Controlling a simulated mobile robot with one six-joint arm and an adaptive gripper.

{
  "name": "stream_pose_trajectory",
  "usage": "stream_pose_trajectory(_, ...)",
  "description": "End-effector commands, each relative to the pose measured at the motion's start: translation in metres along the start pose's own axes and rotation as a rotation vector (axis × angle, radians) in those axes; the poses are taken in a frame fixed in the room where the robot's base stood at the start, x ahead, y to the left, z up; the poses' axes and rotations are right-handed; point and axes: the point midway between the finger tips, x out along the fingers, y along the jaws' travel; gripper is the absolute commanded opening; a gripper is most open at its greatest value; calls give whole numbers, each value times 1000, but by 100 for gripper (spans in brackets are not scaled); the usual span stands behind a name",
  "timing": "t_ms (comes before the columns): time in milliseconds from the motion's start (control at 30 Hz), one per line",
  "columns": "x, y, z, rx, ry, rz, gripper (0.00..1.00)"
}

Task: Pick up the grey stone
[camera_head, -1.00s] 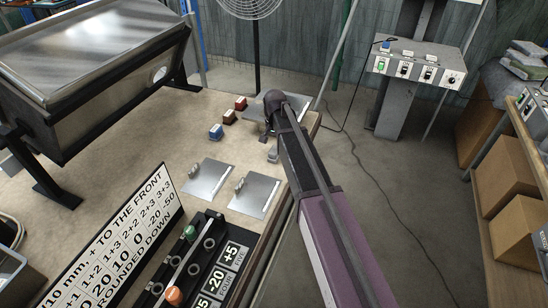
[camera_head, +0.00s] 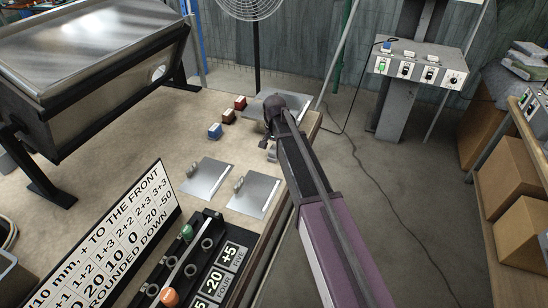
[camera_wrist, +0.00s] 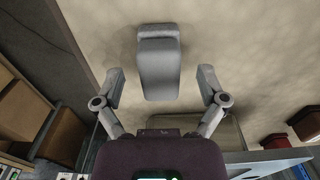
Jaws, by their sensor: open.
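The grey stone (camera_wrist: 159,68) shows in the wrist view as a smooth grey block lying on the beige table top. A rounded grey part sits against its far end; I cannot tell whether it is a separate piece. My gripper (camera_wrist: 161,84) is open, with one finger on each side of the near part of the stone and a visible gap on both sides. In the head view my gripper (camera_head: 268,146) is low over the table near its right edge, and the stone is mostly hidden behind it.
Blue (camera_head: 215,131), brown (camera_head: 228,116) and red (camera_head: 240,103) blocks stand left of my gripper. A metal plate (camera_head: 285,100) lies behind my gripper. The table's right edge is close.

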Motion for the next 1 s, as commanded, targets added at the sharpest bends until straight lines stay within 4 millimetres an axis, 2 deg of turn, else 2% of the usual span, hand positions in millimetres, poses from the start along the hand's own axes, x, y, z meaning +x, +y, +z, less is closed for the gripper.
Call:
stream_pose_trajectory(33,8,0,0,0,0,0,91)
stream_pose_trajectory(233,18,0,0,0,0,0,91)
stream_pose_trajectory(933,18,-1,1,-1,0,0,91)
stream_pose_trajectory(1000,18,-1,1,-1,0,0,71)
